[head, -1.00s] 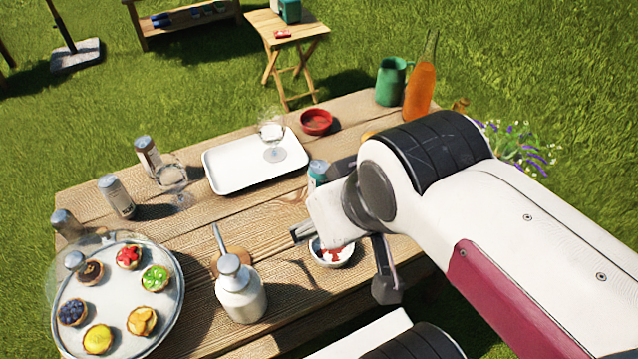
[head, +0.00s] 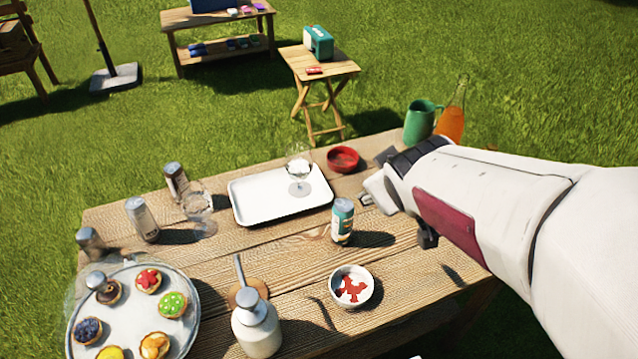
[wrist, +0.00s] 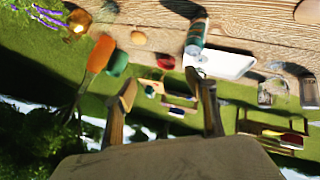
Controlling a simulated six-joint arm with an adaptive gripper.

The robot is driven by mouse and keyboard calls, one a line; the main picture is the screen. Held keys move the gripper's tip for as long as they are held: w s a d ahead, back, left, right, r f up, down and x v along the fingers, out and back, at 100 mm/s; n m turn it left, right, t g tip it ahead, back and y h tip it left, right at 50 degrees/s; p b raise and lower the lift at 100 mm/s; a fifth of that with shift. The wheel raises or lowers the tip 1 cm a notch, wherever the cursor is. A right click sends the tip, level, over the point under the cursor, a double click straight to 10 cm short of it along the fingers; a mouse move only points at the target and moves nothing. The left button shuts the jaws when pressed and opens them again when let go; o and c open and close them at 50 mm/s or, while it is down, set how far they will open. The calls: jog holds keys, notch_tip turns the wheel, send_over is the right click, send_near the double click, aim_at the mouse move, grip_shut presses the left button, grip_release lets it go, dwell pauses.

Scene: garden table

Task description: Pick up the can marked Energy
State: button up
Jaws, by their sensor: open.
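A teal and white can (head: 342,221) stands upright on the wooden table in front of the white tray; it also shows in the wrist view (wrist: 196,37). Three more cans, greyish, stand at the left: one at the back (head: 176,181), one in the middle (head: 142,220) and one near the pastry stand (head: 90,241). I cannot read a label on any can. My gripper (wrist: 161,88) is open and empty, its two fingers apart in the wrist view. In the head view it is just right of the teal can, apart from it and partly hidden by my arm.
The white tray (head: 250,207) holds a glass (head: 299,172); another glass (head: 197,208) stands left. Around are a red bowl (head: 343,159), green mug (head: 418,122), orange bottle (head: 452,120), small white bowl (head: 371,291), white dispenser (head: 257,328) and pastry stand (head: 186,338).

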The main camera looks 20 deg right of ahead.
jog(key=w+d+f+n+t, duration=0.2)
jog(key=w+d+f+n, duration=0.1)
jog(key=w+d+f, duration=0.25)
jog(key=t+y, duration=0.6)
jog(key=y, duration=0.4)
send_near(353, 218)
jog(key=shift+m, duration=0.3)
jog(key=shift+f+x, duration=0.2)
jog(key=shift+x, duration=2.2)
jog(key=shift+d, duration=0.1)
jog(key=shift+x, duration=1.3)
